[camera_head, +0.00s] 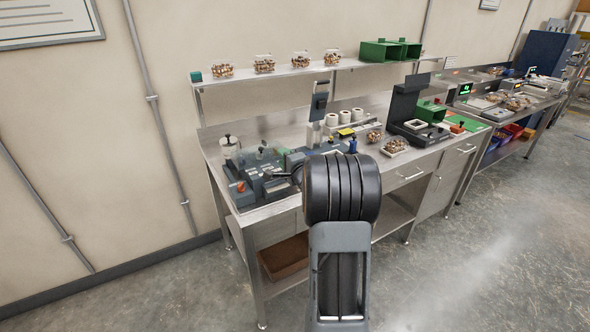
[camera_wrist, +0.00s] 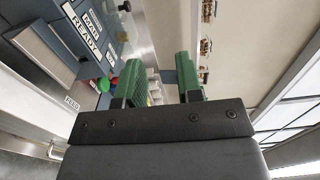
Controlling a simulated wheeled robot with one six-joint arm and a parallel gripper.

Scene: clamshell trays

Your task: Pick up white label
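I cannot pick out a loose white label with certainty. In the wrist view, white plates with black lettering, one reading READY (camera_wrist: 80,36), sit on a blue-grey machine. A small white FEED tag (camera_wrist: 72,103) shows lower down. My gripper (camera_wrist: 160,82) has two green fingers standing apart with nothing held between them. White rolls show small and blurred in the background between the fingers. In the head view my dark arm covers the middle of the bench front, and my fingertips are hidden behind it.
The steel bench (camera_head: 222,165) carries a blue-grey machine (camera_head: 268,178), white rolls (camera_head: 345,117), a dark upright device (camera_head: 405,105) and a filled clear tray (camera_head: 395,146). Above, a shelf (camera_head: 282,72) holds several filled clamshells and green bins (camera_head: 381,50). The floor at right is clear.

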